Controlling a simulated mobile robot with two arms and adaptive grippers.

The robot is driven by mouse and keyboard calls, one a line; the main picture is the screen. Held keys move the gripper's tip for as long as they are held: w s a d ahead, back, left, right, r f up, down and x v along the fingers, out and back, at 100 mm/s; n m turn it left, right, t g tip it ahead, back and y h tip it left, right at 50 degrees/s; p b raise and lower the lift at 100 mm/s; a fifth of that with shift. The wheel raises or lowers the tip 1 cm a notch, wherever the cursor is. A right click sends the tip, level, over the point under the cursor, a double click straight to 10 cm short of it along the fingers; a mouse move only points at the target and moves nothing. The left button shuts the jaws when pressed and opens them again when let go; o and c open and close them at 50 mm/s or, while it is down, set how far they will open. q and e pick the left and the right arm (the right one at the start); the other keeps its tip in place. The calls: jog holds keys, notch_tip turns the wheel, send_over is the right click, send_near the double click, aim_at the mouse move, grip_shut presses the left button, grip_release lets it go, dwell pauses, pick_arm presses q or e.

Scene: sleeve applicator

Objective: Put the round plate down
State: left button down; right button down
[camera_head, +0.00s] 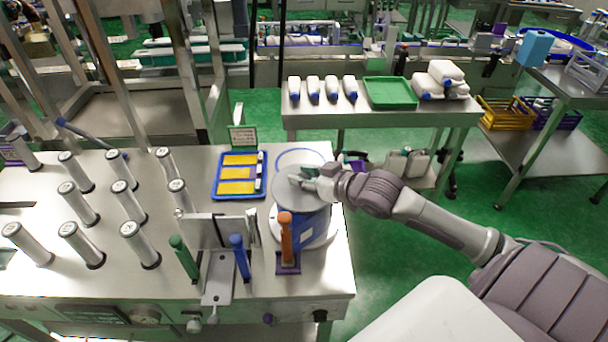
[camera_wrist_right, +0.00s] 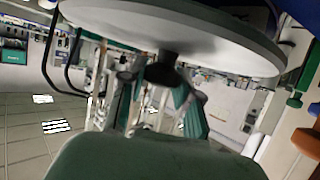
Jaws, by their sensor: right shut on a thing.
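The round plate (camera_head: 291,190) is a flat grey disc over the top of a blue cylinder (camera_head: 310,228) near the right edge of the steel table. I cannot tell whether it touches the cylinder. My right gripper (camera_head: 308,179) reaches in from the right and is shut at the middle of the plate; the grip itself is partly hidden. In the right wrist view the plate (camera_wrist_right: 215,38) fills the top, with a dark knob (camera_wrist_right: 163,70) at its middle. My left gripper is not in view.
A blue ring (camera_head: 301,152) marks the table behind the cylinder. A blue tray (camera_head: 221,190) with yellow pieces lies to the left. Orange (camera_head: 286,240), blue (camera_head: 240,260) and green (camera_head: 183,258) handles stand in front. Several metal posts fill the table's left.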

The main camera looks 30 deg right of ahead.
jog(key=shift+f, duration=0.5)
jog(key=c, duration=0.8)
grip_release()
jog(key=shift+r, duration=0.2)
jog(key=v, duration=1.2)
jog(key=shift+r, duration=0.3)
